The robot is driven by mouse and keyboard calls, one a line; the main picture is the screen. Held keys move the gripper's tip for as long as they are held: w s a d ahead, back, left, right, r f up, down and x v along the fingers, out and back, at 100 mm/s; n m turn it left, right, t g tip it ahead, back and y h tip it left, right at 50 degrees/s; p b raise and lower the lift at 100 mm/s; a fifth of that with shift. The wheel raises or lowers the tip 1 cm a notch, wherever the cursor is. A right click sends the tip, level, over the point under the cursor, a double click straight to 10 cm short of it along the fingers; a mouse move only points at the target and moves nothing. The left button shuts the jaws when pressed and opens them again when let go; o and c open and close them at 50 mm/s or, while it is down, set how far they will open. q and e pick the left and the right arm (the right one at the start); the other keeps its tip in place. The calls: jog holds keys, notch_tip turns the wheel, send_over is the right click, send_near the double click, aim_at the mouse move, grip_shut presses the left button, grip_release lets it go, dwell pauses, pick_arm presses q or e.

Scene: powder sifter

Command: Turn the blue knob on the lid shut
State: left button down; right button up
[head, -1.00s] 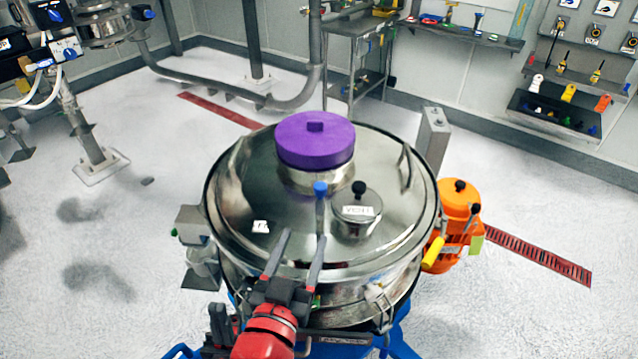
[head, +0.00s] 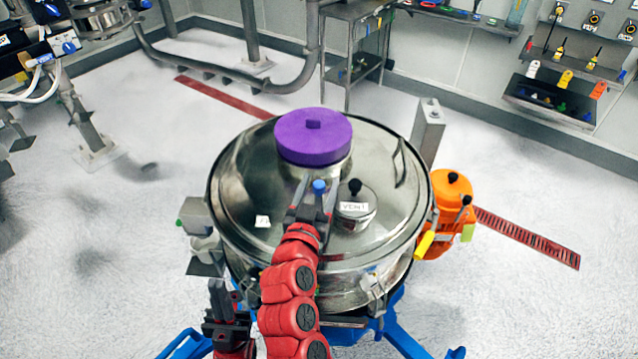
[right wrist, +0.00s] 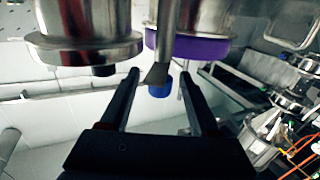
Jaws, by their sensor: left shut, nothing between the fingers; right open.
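The blue knob (head: 319,186) stands on the shiny metal lid (head: 262,180), in front of the purple cap (head: 313,138). My right gripper (head: 317,188) is open, its fingers on either side of the knob. In the right wrist view the blue knob (right wrist: 159,88) shows between the two spread fingers (right wrist: 160,76), with a gap on each side. The knob's stem is mostly hidden by the gripper in the head view. My left gripper (head: 226,300) is shut and empty, low in front of the vessel's left side.
A small vent cover (head: 355,210) with a black knob sits just right of my right gripper. An orange motor (head: 452,205) with a yellow handle is at the vessel's right. A grey post (head: 428,130) stands behind it.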

grip_shut()
